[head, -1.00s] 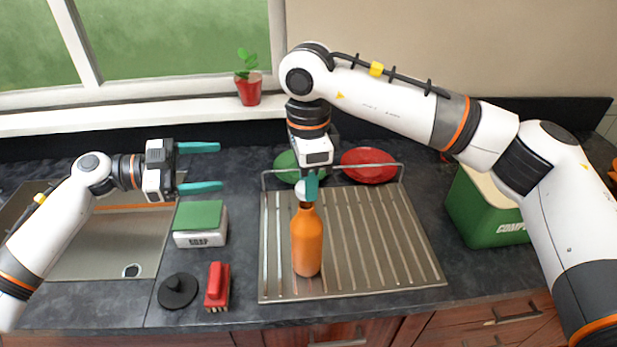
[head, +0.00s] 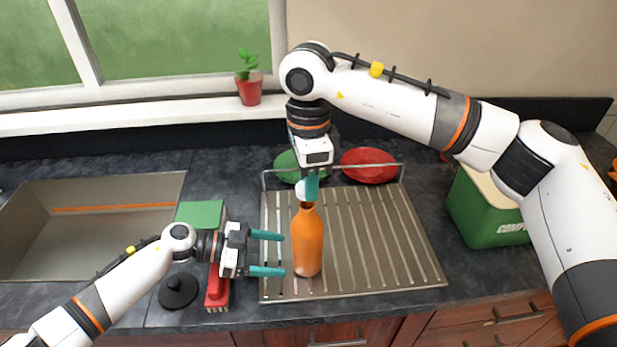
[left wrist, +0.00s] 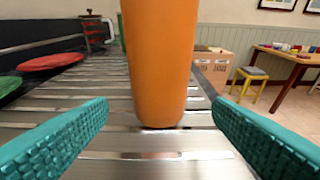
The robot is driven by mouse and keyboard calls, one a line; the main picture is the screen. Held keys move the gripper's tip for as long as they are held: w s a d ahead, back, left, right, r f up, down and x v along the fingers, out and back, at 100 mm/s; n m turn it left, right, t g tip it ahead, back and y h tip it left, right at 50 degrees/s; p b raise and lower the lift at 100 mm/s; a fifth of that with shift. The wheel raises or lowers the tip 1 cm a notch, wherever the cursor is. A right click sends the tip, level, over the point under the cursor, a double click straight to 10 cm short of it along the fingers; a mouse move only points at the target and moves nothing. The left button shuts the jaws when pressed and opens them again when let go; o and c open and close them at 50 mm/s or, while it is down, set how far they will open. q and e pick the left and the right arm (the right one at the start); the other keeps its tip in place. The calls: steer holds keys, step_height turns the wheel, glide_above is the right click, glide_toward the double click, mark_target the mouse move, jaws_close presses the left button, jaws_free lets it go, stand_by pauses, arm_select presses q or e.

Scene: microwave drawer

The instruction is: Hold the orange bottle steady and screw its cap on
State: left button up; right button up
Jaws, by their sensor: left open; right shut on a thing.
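The orange bottle (head: 307,243) stands upright on the ribbed metal drainboard (head: 380,240). Its mouth shows dark and uncapped in the head view. My right gripper (head: 309,190) points down just above the mouth, shut on a white cap (head: 300,190), which is partly hidden by the fingers. My left gripper (head: 268,254) is open and level, just left of the bottle, its teal fingertips pointing at it. In the left wrist view the bottle (left wrist: 160,65) stands ahead, between the lines of the two open fingers, with its top out of frame.
A green plate (head: 288,166) and a red plate (head: 369,165) stand behind the drainboard. A red brush (head: 217,288) and a black round stopper (head: 178,291) lie beneath or beside my left arm. A sink is at left; a green compost bin (head: 485,210) is at right.

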mark_target(302, 257)
arm_select(q)
steer(key=shift+x, duration=3.45)
steer(key=c, duration=0.6)
